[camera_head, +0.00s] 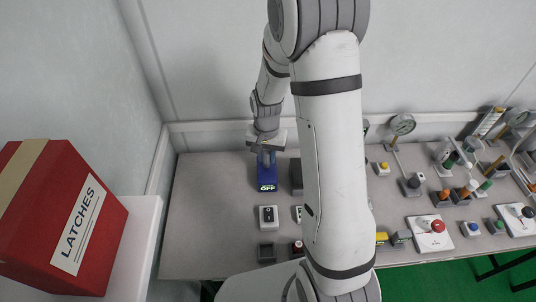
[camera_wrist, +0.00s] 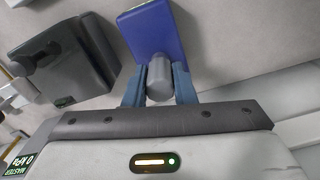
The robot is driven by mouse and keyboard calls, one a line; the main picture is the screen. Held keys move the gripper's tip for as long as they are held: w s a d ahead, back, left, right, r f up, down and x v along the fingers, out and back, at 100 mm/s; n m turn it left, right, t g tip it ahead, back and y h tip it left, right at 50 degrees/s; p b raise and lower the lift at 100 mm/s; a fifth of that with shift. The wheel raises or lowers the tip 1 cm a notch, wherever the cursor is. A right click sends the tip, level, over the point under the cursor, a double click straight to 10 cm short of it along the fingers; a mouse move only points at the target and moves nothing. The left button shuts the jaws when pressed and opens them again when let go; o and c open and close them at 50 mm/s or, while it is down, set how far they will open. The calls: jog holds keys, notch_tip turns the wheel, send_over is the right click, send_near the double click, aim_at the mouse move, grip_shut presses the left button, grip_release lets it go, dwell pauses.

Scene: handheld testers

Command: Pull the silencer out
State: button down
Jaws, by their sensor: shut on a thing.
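A blue handheld tester (camera_head: 267,178) with a display reading OFF lies at the back left of the table. It also shows in the wrist view (camera_wrist: 150,28) at the top middle. A grey cylinder (camera_wrist: 160,82), which looks like the silencer, sits at the tester's near end in the wrist view. My gripper (camera_head: 266,153) is over the far end of the tester. In the wrist view my gripper (camera_wrist: 159,72) has its two blue fingers on either side of the grey cylinder, shut on it. Whether the cylinder is seated in the tester or apart from it cannot be told.
A dark grey device (camera_wrist: 62,65) stands left of the tester in the wrist view. A rocker switch box (camera_head: 268,217) is in front of the tester. Gauges and buttons crowd the table's right side. A red LATCHES box (camera_head: 62,215) stands at the left. My arm hides the table's middle.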

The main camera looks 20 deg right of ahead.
jog(key=shift+r+p, duration=1.55)
jog(key=shift+r, duration=1)
